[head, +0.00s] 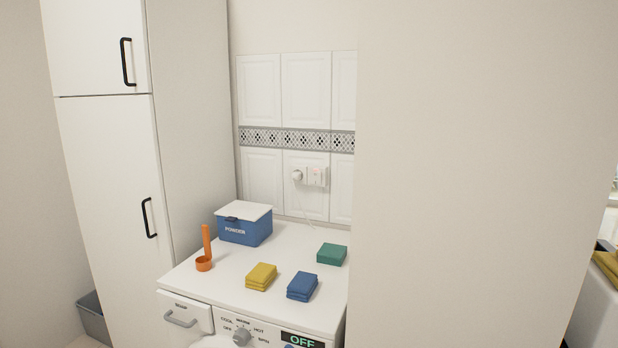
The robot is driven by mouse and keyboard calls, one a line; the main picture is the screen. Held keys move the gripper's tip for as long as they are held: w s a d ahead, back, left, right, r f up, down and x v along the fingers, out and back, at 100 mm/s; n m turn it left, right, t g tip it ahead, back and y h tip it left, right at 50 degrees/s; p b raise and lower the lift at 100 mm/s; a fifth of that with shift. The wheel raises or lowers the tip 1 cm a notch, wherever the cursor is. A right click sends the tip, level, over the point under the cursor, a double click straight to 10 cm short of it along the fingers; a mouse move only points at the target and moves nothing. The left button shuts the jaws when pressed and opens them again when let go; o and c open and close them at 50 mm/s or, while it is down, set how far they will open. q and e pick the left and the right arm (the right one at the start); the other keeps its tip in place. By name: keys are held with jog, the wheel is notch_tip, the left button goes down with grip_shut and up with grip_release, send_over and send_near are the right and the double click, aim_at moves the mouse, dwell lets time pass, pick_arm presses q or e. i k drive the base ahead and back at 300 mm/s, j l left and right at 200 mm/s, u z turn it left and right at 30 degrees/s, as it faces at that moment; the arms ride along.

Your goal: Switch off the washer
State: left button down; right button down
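The white washer (200,287) stands at the bottom centre, its front panel cut by the lower picture edge. A grey dial (242,338) sits on the panel among printed words. A dark display (302,341) to its right reads OFF in green letters. A detergent drawer (184,315) with a grey handle is shut at the panel's left. On the wall behind are a white plug (297,175) with a cord and a socket plate (317,176) with a small reddish spot. Neither of my grippers is in view.
On the washer top are a blue powder box (245,229), an orange scoop (204,263), and yellow (261,277), blue (302,286) and green (332,254) folded cloths or sponges. A tall cabinet (110,190) stands left; a plain wall (470,180) fills the right.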

aim_at(315, 176)
jog(key=i+j+z, duration=0.15)
jog(key=z, duration=1)
jog(key=i+j+z, duration=0.1)
jog(key=j+z, duration=0.3)
jog(key=j, duration=0.45)
jog(key=j+z, duration=0.45)
jog(key=j, duration=1)
jog(key=k, duration=0.05)
